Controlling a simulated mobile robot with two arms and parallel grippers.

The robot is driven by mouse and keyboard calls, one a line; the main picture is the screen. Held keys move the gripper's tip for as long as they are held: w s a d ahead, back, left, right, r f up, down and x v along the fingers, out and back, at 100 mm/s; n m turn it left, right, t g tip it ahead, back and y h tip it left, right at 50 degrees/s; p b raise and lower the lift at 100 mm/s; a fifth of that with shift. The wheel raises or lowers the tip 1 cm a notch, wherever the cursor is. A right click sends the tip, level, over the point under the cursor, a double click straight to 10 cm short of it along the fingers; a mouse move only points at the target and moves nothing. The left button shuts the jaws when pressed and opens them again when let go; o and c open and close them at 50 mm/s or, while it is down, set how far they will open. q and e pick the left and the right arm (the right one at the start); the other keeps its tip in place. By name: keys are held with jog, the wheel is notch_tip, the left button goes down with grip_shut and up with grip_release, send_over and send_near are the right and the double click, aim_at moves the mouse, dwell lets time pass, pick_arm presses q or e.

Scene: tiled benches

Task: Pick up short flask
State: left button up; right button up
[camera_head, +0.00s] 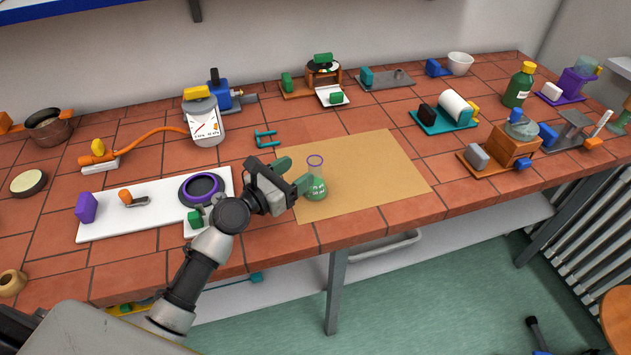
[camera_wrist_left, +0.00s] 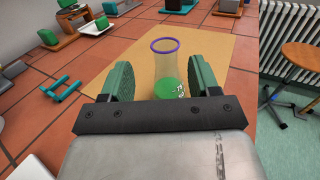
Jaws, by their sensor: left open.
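The short flask (camera_head: 316,181) is clear glass with a purple rim and green liquid. It stands upright on a tan mat (camera_head: 385,172) near the front of the tiled bench. My left gripper (camera_head: 293,173) is open just left of the flask. In the left wrist view, the flask (camera_wrist_left: 167,68) shows ahead of and between the two green finger pads of my left gripper (camera_wrist_left: 161,82). Its lower part is partly hidden by the gripper's dark bar, and I cannot tell whether a pad touches it. My right gripper is in neither view.
A white board (camera_head: 150,222) with a purple ring (camera_head: 186,190) lies left of my gripper. A teal bracket (camera_head: 266,138) lies behind it. Several devices line the back and right of the bench, with a green bottle (camera_head: 518,86) among them. The mat right of the flask is clear.

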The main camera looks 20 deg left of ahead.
aim_at(309, 167)
pick_arm(q)
jog(key=x, duration=0.5)
jog(key=shift+d+f+p, duration=0.15)
jog(key=shift+d+p, duration=0.15)
jog(key=shift+d, duration=0.15)
grip_shut()
